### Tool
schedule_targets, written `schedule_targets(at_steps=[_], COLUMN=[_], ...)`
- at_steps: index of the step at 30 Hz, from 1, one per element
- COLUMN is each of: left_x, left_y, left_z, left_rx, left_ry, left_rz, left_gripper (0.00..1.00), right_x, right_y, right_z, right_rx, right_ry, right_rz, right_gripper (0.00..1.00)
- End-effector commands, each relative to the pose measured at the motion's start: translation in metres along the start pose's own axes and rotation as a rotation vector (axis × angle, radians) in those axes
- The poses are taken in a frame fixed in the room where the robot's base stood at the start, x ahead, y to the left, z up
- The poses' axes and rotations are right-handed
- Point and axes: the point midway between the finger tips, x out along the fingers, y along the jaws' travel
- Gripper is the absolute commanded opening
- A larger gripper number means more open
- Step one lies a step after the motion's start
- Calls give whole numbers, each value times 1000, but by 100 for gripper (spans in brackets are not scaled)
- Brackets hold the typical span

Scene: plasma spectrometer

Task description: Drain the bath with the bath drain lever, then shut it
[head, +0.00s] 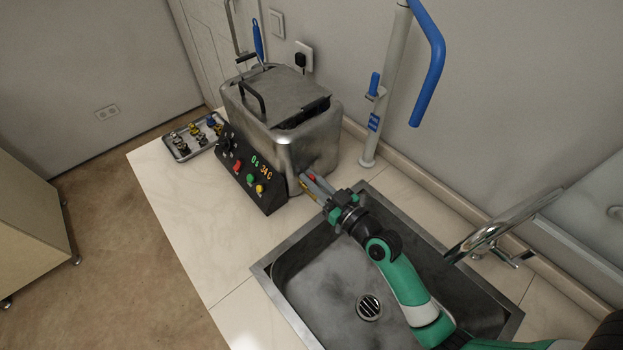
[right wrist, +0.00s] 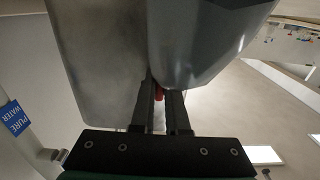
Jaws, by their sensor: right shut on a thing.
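The bath is a steel box (head: 290,145) with a lid, standing on the counter. My right gripper (head: 312,188) reaches in over the sink and is shut on the lever. The right wrist view shows the red lever (right wrist: 158,92) between the dark fingers (right wrist: 163,105), close under the steel body (right wrist: 105,50). The fingers partly hide the lever, so its exact angle cannot be told. My left gripper is not in view.
A steel sink (head: 300,285) with a round drain (head: 369,307) lies below my right arm. A curved faucet (head: 500,225) is at right. A white post (head: 385,95) with a blue hose stands behind. A tray (head: 192,140) of small parts sits left of the bath.

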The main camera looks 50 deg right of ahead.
Motion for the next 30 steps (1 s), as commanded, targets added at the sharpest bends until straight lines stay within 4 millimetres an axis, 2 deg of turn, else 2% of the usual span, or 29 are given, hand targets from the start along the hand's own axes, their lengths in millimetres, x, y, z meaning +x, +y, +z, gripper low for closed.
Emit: schedule_targets(at_steps=[4, 5, 9, 20, 23, 30], left_x=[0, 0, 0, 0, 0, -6], left_y=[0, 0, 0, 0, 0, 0], left_z=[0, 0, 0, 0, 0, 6], left_rx=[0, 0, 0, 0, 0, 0], left_ry=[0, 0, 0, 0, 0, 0], left_rz=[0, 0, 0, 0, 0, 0], left_gripper=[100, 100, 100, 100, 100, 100], right_x=[0, 0, 0, -4, -18, -74], right_y=[0, 0, 0, 0, 1, 1], right_z=[0, 0, 0, 1, 2, 4], right_rx=[2, 2, 1, -1, 0, 1], right_ry=[1, 1, 0, -1, -2, -3], right_rz=[1, 1, 1, 1, 2, 4], right_gripper=[0, 16, 41, 42, 42, 42])
